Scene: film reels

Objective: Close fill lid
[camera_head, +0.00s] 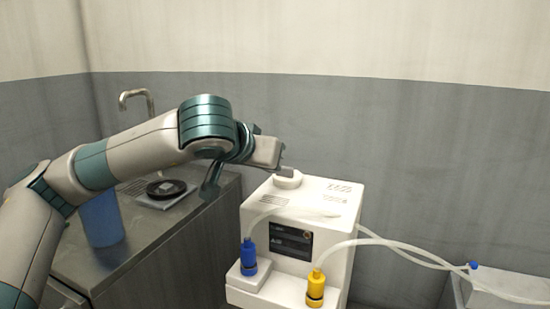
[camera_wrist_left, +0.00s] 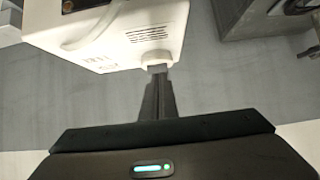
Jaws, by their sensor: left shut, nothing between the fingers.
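The white machine (camera_head: 300,212) stands in the middle right, with vents and lettering on its top. A round white fill neck or lid (camera_head: 287,181) sticks up at the back of its top. I cannot tell whether it is open or shut. My left gripper (camera_head: 284,170) is shut and empty, with its fingertips just above and behind this round part. In the left wrist view, the shut fingers (camera_wrist_left: 157,72) reach the round white part (camera_wrist_left: 156,58) and overlap it. Whether they touch it is unclear. My right gripper is out of view.
A blue bottle (camera_head: 248,258) and a yellow bottle (camera_head: 315,288) stand at the machine's front, with clear tubes (camera_head: 400,248) running right to a grey bin (camera_head: 505,290). A steel counter (camera_head: 150,235) at the left holds a blue cup (camera_head: 101,218) and a black reel (camera_head: 166,188).

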